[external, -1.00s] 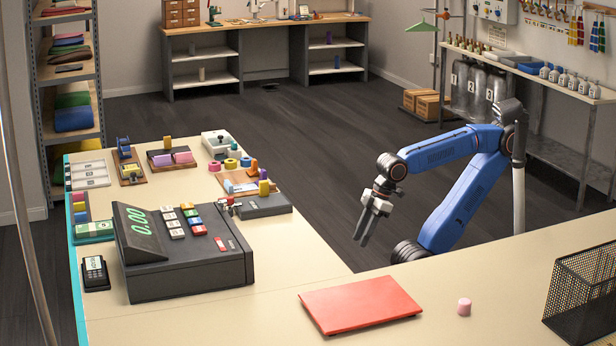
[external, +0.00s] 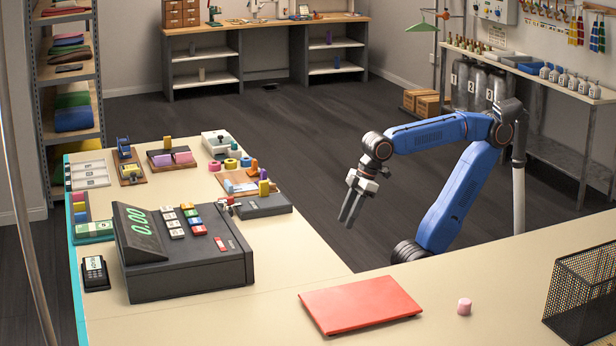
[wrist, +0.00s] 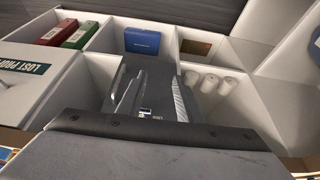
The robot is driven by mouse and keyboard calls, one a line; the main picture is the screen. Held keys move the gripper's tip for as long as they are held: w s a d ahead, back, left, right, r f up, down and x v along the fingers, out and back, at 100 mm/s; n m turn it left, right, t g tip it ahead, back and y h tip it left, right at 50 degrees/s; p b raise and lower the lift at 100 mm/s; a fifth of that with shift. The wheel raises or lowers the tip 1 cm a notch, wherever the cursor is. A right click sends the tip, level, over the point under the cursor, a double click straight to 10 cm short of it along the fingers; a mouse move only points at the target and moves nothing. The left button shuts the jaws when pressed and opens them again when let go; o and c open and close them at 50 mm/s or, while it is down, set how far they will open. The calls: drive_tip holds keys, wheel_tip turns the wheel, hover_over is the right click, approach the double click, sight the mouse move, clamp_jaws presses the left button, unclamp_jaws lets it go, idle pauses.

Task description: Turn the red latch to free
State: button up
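A small red part (external: 231,202), which may be the red latch, shows at the left end of a dark grey box (external: 265,206) on the counter, beside the cash register. It is too small to tell which way it is turned. My gripper (external: 346,221) hangs beyond the counter's inner edge, well to the right of the dark box, pointing down and slightly left. Its two fingers look apart, with nothing seen between them. In the wrist view the fingers (wrist: 152,92) also look apart. No red latch can be made out there.
The cash register (external: 185,250) stands left of the dark box. The wrist view shows white compartments with a blue box (wrist: 142,40) and white rolls (wrist: 208,82).

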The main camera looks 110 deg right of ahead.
drive_tip(key=w+r, duration=1.7)
drive_tip(key=r, duration=0.2)
approach(226, 198)
drive_tip(key=x, duration=0.8)
drive_tip(key=shift+f, duration=0.15)
clamp_jaws()
